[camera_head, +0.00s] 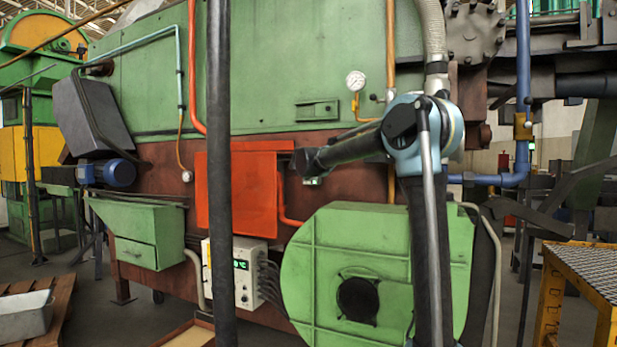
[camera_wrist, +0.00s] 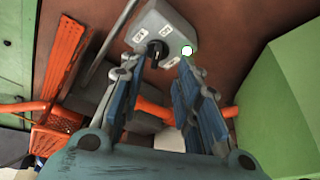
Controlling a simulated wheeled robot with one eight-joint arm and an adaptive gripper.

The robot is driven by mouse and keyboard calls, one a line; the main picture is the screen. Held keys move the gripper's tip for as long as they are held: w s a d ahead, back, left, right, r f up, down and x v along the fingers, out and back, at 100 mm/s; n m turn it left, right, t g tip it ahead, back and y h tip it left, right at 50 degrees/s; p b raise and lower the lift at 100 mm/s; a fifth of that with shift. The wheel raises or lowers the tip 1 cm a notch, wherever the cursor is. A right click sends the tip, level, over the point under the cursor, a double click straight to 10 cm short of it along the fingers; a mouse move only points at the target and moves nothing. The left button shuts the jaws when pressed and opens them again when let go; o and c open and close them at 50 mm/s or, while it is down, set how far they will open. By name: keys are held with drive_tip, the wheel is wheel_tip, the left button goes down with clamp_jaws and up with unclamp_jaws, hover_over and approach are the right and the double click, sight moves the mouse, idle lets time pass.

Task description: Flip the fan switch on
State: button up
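The fan switch (camera_wrist: 172,22) is a grey box with a black rotary knob (camera_wrist: 156,50), white labels and a lit green-white lamp (camera_wrist: 186,50). It is at the top middle of the wrist view, on the red-brown wall. My gripper (camera_wrist: 163,70) is open, its two blue-grey fingers apart and pointing toward the knob. The knob appears between the fingertips; I cannot tell whether they touch it. The label text is too small to read. In the head view my gripper (camera_head: 300,161) is by the wall, and a small box with a green light (camera_head: 312,181) shows just below it.
An orange-red panel (camera_head: 236,195) is left of my gripper. A green fan housing (camera_head: 350,265) stands below. A white control box (camera_head: 235,275) with a green display is at lower left. A dark vertical pole (camera_head: 218,150) crosses the head view. Orange pipe (camera_wrist: 150,108) runs behind the fingers.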

drive_tip(key=shift+s+r, duration=0.2)
drive_tip(key=shift+s, duration=0.8)
drive_tip(key=shift+s+r, duration=0.15)
drive_tip(key=shift+s, duration=0.8)
drive_tip(key=s+d+f+m+g+h, duration=0.25)
drive_tip(key=s+d+f+m, duration=0.45)
drive_tip(key=s+d, duration=0.5)
drive_tip(key=s+d+f+m+g+h, duration=0.2)
drive_tip(key=s+d+f+m+g, duration=0.25)
drive_tip(key=s+d+f, duration=0.8)
drive_tip(key=s+d+f+m+g+y, duration=0.2)
drive_tip(key=s+f+m, duration=0.4)
drive_tip(key=s+f, duration=0.6)
drive_tip(key=s+d+f+m+g+y, duration=0.2)
drive_tip(key=s+f, duration=1)
drive_tip(key=s, duration=0.7)
drive_tip(key=d+m+g, duration=0.1)
drive_tip(key=m+g, duration=0.1)
drive_tip(key=m, duration=0.1)
drive_tip(key=shift+d+m+g, duration=0.15)
drive_tip(key=shift+m+g, duration=0.15)
drive_tip(key=shift+m, duration=0.05)
